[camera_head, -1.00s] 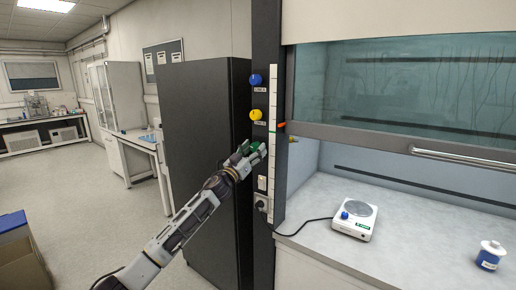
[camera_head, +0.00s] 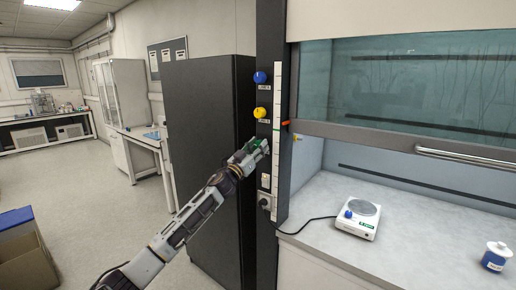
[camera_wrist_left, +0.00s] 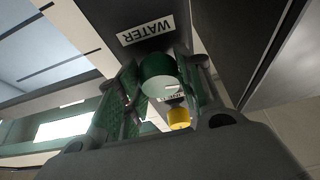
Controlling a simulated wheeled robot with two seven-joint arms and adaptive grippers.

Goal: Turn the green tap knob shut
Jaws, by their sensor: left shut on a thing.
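The green tap knob (camera_wrist_left: 158,75) shows in the left wrist view between the two fingers of my left gripper (camera_wrist_left: 160,90), just below a label reading WATER. My left gripper is shut on the knob. In the head view the left gripper (camera_head: 253,150) is up against the dark post, below the yellow knob, and it largely hides the green knob there. My right gripper is in neither view.
A yellow knob (camera_head: 261,113) and a blue knob (camera_head: 260,77) sit above on the same post (camera_head: 267,40). A fume hood with a hotplate (camera_head: 358,219) and a small jar (camera_head: 494,257) is at the right. A dark cabinet (camera_head: 208,130) stands left of the post.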

